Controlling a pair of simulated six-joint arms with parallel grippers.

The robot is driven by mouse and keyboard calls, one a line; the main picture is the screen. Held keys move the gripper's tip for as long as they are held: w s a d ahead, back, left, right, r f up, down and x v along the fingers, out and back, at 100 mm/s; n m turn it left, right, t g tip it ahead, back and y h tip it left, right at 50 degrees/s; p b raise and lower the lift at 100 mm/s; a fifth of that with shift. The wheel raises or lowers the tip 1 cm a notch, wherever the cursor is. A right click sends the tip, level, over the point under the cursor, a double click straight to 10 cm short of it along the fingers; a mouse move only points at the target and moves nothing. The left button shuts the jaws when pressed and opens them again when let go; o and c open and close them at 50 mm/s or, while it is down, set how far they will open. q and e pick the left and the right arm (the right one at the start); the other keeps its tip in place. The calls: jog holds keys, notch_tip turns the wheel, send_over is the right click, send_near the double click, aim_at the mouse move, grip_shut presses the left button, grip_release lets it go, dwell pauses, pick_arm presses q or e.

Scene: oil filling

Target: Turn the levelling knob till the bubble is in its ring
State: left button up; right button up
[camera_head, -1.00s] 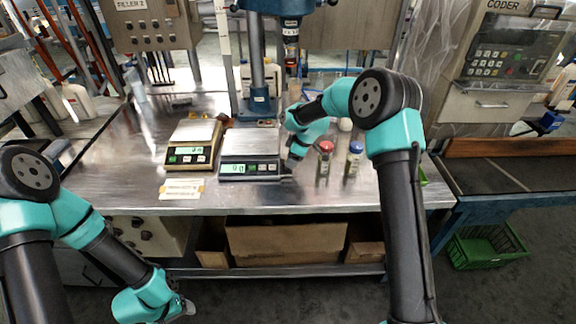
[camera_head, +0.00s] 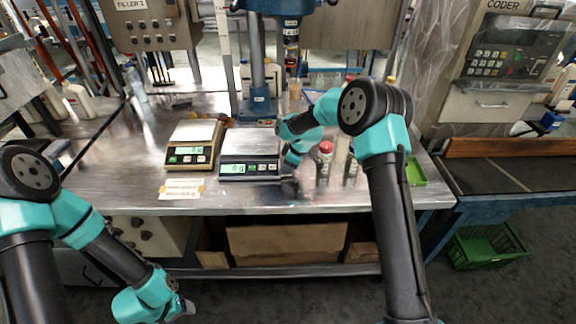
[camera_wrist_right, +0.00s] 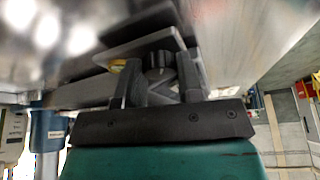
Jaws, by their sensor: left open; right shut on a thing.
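The dark scale (camera_head: 250,168) stands on the steel bench with its display lit. My right gripper (camera_head: 290,188) is at its front right corner, low over the bench. In the right wrist view my right gripper (camera_wrist_right: 158,88) is shut on a dark ribbed knob (camera_wrist_right: 158,64) under the scale's edge. A small yellow round thing (camera_wrist_right: 117,65) shows beside the knob; I cannot tell whether it is the bubble level. The bubble and its ring cannot be made out. My left gripper (camera_head: 186,308) is open and empty, low in front of the bench.
A beige scale (camera_head: 193,146) stands left of the dark one, with a paper label (camera_head: 181,189) in front. A red-capped bottle (camera_head: 325,163) stands right of my right gripper, another partly behind my arm. A green tray (camera_head: 416,172) lies at the bench's right end.

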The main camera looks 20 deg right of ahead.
jog(key=c, duration=0.3)
jog(key=shift+s+m, duration=0.1)
jog(key=shift+m, duration=0.6)
jog(key=o, duration=0.9)
jog(key=shift+t, duration=0.3)
